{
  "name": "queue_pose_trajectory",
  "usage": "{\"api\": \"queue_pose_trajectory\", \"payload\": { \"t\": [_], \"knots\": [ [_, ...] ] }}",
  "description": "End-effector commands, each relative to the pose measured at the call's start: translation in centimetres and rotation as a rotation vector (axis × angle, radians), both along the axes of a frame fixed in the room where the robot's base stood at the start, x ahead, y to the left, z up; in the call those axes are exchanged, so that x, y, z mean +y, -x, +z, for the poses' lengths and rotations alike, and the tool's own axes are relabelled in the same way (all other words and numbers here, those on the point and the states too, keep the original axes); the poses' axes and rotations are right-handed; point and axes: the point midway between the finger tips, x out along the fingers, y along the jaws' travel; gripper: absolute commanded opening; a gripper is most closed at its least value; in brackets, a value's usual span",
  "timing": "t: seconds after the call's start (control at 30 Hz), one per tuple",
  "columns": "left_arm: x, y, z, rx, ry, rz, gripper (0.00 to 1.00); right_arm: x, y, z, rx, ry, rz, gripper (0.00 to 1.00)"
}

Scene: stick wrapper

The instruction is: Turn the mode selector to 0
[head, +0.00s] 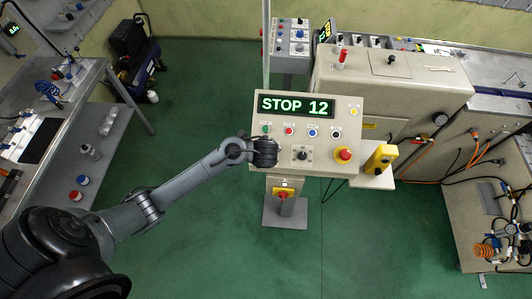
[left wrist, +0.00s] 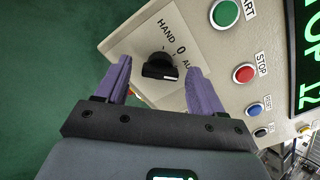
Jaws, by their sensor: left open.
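In the left wrist view the knob (left wrist: 160,66) stands between HAND, 0 and a partly hidden AUTO label. I cannot tell clearly which mark it points to. My right gripper is not in view.
Green, red, blue and black buttons sit in a row above the selector. A red emergency stop (head: 343,155) is right of it. The display (head: 296,106) reads STOP 12. A yellow device (head: 381,158) stands further right.

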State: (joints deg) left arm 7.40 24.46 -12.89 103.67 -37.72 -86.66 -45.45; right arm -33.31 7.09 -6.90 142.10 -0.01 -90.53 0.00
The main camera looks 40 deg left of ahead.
Motion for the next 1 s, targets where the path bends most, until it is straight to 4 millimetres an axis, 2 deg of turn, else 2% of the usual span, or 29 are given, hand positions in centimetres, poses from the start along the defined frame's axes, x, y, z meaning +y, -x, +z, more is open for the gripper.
{"api": "queue_pose_trajectory", "payload": {
  "t": [0.3,0.67,1.0],
  "knots": [
    [0.07,-0.06,-0.17,0.000,0.000,0.000,0.68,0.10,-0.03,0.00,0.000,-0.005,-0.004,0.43],
    [0.06,-0.05,-0.16,0.000,0.000,0.000,0.13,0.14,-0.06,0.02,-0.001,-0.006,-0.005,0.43],
    [0.08,-0.04,-0.02,-0.013,0.018,0.044,0.12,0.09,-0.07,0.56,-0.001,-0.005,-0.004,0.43]
  ]
}}
